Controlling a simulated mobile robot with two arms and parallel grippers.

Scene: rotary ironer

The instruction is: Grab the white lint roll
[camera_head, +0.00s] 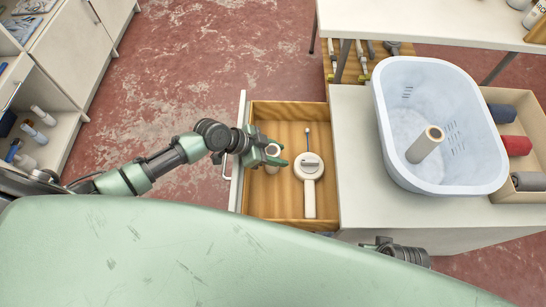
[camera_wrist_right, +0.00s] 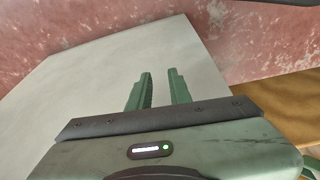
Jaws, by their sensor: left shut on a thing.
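The white lint roll (camera_head: 272,150) stands in the left part of an open wooden drawer (camera_head: 285,204). My left gripper (camera_head: 275,157) reaches over the drawer's front from the left and is shut on the roll, with its green fingers hiding part of it. I cannot tell whether the roll still touches the drawer floor. My right gripper (camera_wrist_right: 161,77) shows in the right wrist view with its two green fingers apart and nothing between them, over a pale flat surface.
A white round-headed tool with a handle (camera_head: 310,180) lies in the drawer right of the roll. A bin of rolled cloths (camera_head: 517,143) is at the right.

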